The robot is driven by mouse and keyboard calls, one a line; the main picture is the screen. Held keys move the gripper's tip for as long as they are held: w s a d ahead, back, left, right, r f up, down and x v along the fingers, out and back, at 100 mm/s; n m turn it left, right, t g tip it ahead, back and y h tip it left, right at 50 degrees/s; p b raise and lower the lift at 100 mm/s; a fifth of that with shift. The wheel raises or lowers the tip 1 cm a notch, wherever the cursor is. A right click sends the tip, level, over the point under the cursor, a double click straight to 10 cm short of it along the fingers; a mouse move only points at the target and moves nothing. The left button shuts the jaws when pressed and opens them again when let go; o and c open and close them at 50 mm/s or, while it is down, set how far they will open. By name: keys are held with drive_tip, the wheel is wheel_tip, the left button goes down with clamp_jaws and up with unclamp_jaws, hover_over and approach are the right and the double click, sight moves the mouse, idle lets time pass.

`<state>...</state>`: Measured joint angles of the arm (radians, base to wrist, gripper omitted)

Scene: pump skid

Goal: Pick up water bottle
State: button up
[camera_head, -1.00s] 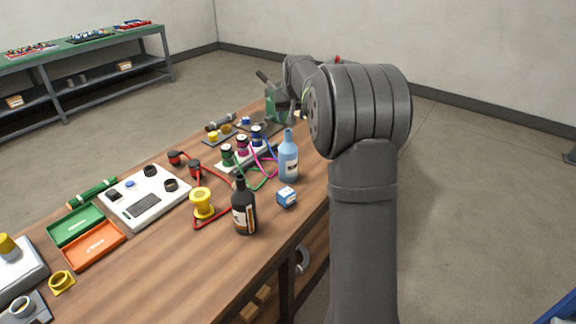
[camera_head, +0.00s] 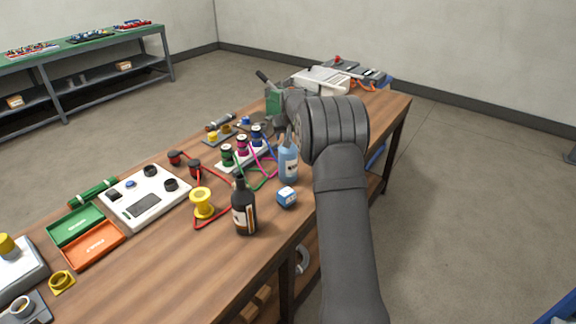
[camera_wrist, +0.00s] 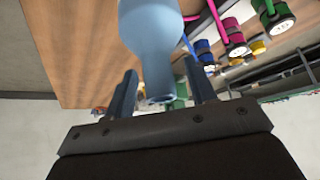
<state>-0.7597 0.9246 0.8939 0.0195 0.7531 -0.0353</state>
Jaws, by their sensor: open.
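The water bottle (camera_head: 289,168) is light blue and stands upright on the wooden bench, just left of my arm. My gripper is mostly hidden behind my arm's end in the head view, close to the bottle's top. In the wrist view, the scene looks upside down, and my gripper (camera_wrist: 158,76) is open. Its two fingers are at either side of the bottle's narrow neck (camera_wrist: 160,80), with the bottle between them in the picture. Whether either finger touches it I cannot tell.
A dark bottle (camera_head: 243,208) and a small blue-white box (camera_head: 286,197) stand near the water bottle. Colored spools with cables (camera_head: 241,146) are close on its left. A yellow spool (camera_head: 202,204) and a white device (camera_head: 146,196) are further left. The bench's front edge is near.

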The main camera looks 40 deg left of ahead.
drive_tip(key=shift+w+a+f, duration=0.15)
drive_tip(key=shift+f, duration=0.15)
clamp_jaws()
drive_tip(key=shift+r, duration=0.2)
